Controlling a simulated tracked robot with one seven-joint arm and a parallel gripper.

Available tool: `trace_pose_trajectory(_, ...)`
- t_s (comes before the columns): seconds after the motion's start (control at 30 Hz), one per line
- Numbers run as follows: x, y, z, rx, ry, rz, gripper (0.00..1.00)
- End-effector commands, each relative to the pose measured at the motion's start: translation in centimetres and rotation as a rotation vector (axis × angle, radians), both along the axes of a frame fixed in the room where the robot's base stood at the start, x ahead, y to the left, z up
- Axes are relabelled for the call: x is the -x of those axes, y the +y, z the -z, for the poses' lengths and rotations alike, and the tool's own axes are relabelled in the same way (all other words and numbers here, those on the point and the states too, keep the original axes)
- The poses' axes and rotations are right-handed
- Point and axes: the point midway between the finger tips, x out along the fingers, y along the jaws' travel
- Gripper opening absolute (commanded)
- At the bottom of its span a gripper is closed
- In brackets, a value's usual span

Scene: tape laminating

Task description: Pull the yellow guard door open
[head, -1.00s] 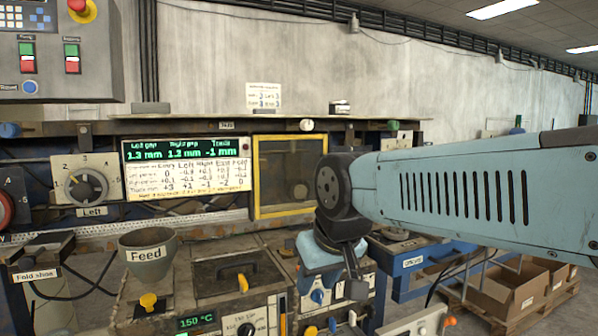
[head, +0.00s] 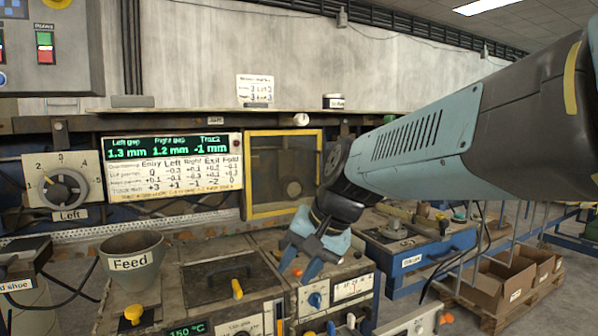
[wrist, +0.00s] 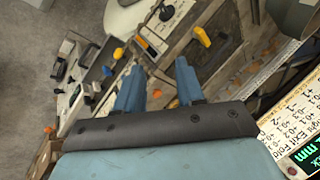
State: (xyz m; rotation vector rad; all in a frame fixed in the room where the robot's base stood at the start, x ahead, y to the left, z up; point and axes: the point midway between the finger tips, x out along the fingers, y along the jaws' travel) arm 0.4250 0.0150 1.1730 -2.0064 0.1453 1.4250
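The yellow-framed guard door (head: 246,176) stands upright on the machine's back panel, to the right of the green display. It looks closed, and dark parts show dimly through its pane. My gripper (head: 295,272) is in front of and below the door's lower right, pointing down over the machine top. The arm and wrist come near the door's right edge in the head view. The door is not clearly visible in the wrist view.
The Feed cup (head: 131,270) stands at the front left. The settings display (head: 172,166) and the Left dial (head: 66,188) are left of the door. Yellow knobs (head: 237,289) rise from the machine top. Cardboard boxes (head: 497,283) sit on a pallet at the right.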

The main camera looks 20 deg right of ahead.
Motion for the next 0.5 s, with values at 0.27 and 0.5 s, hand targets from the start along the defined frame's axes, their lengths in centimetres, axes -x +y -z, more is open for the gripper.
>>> trace_pose_trajectory(0.27, -7.0, -2.5, -2.6, -0.646, 0.135, 0.551, 0.38)
trace_pose_trajectory(0.5, -13.4, -10.3, -6.4, -1.234, 0.172, 0.964, 0.38)
